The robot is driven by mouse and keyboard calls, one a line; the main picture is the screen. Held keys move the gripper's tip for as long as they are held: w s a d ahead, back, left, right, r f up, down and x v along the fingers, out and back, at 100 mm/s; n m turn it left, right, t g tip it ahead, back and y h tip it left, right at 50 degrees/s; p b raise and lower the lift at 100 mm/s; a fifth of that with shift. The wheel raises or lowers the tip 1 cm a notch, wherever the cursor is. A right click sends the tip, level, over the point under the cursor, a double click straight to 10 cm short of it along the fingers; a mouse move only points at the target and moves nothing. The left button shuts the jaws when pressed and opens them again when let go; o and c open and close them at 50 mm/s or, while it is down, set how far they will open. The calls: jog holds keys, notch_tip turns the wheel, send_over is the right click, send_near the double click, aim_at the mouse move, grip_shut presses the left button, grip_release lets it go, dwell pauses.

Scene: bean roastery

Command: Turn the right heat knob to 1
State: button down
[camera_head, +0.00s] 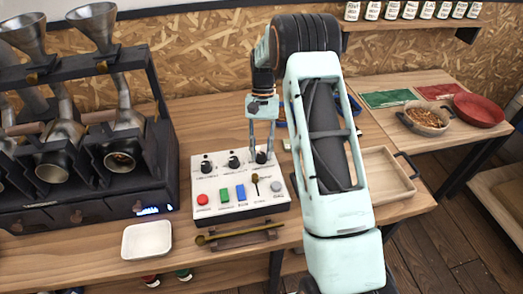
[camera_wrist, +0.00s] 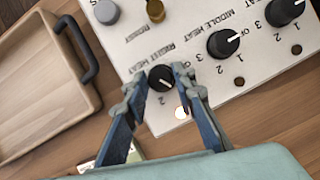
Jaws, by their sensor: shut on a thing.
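The white control panel (camera_head: 240,208) stands on the wooden bench with three black heat knobs along its back. My gripper (camera_head: 261,153) reaches down over the right heat knob. In the wrist view the right heat knob (camera_wrist: 160,78) sits between the fingertips of my gripper (camera_wrist: 159,80), which are shut on its sides. A "2" shows beside it; its other numbers are hidden by the fingers. The pointer mark is too small to read surely. A small lamp (camera_wrist: 182,112) near this knob is lit.
The middle heat knob (camera_wrist: 223,43) is close beside my fingers, with the left heat knob (camera_wrist: 285,10) beyond. A wooden tray (camera_head: 383,176) stands right of the panel, a white dish (camera_head: 147,240) left. A roaster (camera_head: 75,170) stands further left.

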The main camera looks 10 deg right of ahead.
dwell(0.4)
jog(key=c, duration=1.6)
grip_release()
jog(key=shift+r, duration=0.1)
jog(key=v, duration=1.1)
jog(key=shift+w+r, duration=0.25)
jog(key=shift+r, duration=0.1)
